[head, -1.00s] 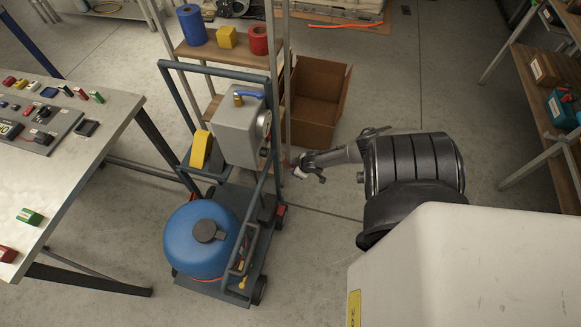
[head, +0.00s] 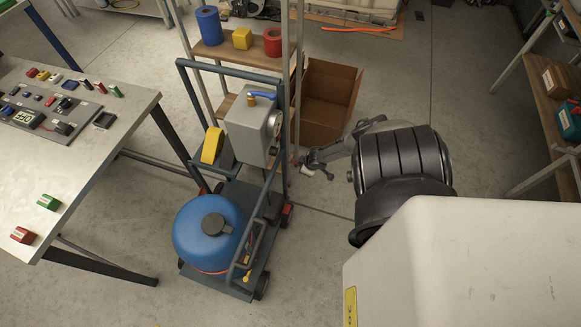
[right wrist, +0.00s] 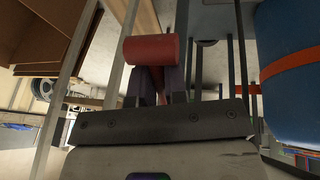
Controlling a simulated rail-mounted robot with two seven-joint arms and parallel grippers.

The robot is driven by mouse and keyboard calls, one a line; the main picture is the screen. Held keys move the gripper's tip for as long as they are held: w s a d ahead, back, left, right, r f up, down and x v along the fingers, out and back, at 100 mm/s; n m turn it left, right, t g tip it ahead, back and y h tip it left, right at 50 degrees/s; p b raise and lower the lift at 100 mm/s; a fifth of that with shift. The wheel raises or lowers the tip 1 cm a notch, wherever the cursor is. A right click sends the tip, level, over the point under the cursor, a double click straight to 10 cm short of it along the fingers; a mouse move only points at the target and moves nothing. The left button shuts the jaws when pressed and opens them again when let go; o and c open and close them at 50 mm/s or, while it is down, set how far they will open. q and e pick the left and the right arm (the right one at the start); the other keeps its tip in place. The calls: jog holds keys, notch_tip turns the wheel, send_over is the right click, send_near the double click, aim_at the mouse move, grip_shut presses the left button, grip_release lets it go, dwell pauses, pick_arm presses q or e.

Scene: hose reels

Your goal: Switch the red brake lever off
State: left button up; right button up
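A red cylindrical handle (right wrist: 155,50), likely the brake lever, fills the upper middle of the right wrist view, across the ends of my right gripper's fingers (right wrist: 160,84). A red part shows between the fingers; whether they press on it is unclear. In the head view my right gripper (head: 310,168) is low beside the right side of the grey wheeled cart (head: 255,285). Small red parts (head: 287,208) show low on the cart. The cart carries a blue tank (head: 195,245) and a grey box (head: 243,135). My left gripper is out of view.
A grey table (head: 80,190) with a control panel (head: 45,120) reading OFF stands at left. A shelf (head: 228,48) and an open cardboard box (head: 335,85) stand behind the cart. Floor is open at right, before another shelf (head: 545,110).

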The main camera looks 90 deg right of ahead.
jog(key=o, duration=0.5)
jog(key=shift+s+d, duration=0.1)
jog(key=shift+s, duration=0.15)
jog(key=shift+c, duration=0.2)
jog(key=shift+o, duration=1.4)
jog(key=shift+f, duration=0.1)
jog(key=o, duration=0.4)
jog(key=shift+s+a, duration=0.1)
jog(key=shift+a, duration=0.2)
jog(key=shift+c, duration=0.2)
jog(key=shift+d, duration=0.2)
jog(key=shift+r, duration=0.25)
jog(key=p+v, duration=0.9)
jog(key=v, duration=0.4)
jog(key=shift+a+r+p, duration=0.15)
jog(key=shift+a+p, duration=0.05)
jog(key=shift+p, duration=0.2)
